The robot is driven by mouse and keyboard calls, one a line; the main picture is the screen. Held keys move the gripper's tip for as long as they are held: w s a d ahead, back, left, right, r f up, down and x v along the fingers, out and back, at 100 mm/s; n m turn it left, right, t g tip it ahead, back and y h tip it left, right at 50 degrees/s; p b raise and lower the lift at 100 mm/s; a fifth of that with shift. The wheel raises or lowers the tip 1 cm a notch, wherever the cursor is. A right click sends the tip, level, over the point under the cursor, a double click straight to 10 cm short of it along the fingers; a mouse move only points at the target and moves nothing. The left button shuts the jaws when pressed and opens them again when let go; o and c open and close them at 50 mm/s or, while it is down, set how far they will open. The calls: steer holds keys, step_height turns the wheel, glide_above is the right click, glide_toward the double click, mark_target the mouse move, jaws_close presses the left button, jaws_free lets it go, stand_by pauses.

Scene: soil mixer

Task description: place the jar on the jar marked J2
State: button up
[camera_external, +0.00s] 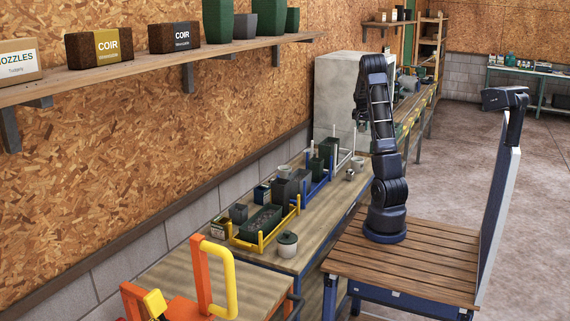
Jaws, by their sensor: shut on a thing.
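My gripper (361,118) hangs fingers-down over the workbench, in front of the grey cabinet. It is shut on the jar, which is too small and dark here to make out clearly. A lidded grey jar (287,246) stands upright on the near end of the bench, apart from the gripper. A small pale jar (357,163) and a smaller round metal item (350,174) stand on the bench below the gripper. No J2 mark can be read on any jar.
A yellow-framed tray (263,242) with a dark planter and a blue-framed rack (318,184) with dark pots crowd the workbench (327,206). White posts (346,150) rise near the gripper. An orange and yellow frame (222,280) stands in the foreground.

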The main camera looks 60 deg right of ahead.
steer(key=w+a+r+n+t, duration=0.1)
steer(key=w+a+n, duration=0.3)
steer(key=w+a, duration=0.7)
step_height(320, 180, up, 5)
steer(key=n+t+y, duration=0.3)
steer(key=n+y, duration=0.1)
steer(key=n, duration=0.9)
glide_above(272, 179)
step_height(272, 179, down, 20)
steer(key=shift+a+r, duration=0.1)
steer(key=shift+a, duration=0.05)
steer(key=o, duration=0.7)
steer(key=shift+f, duration=0.2)
steer(key=o, duration=0.3)
steer(key=shift+r, duration=0.15)
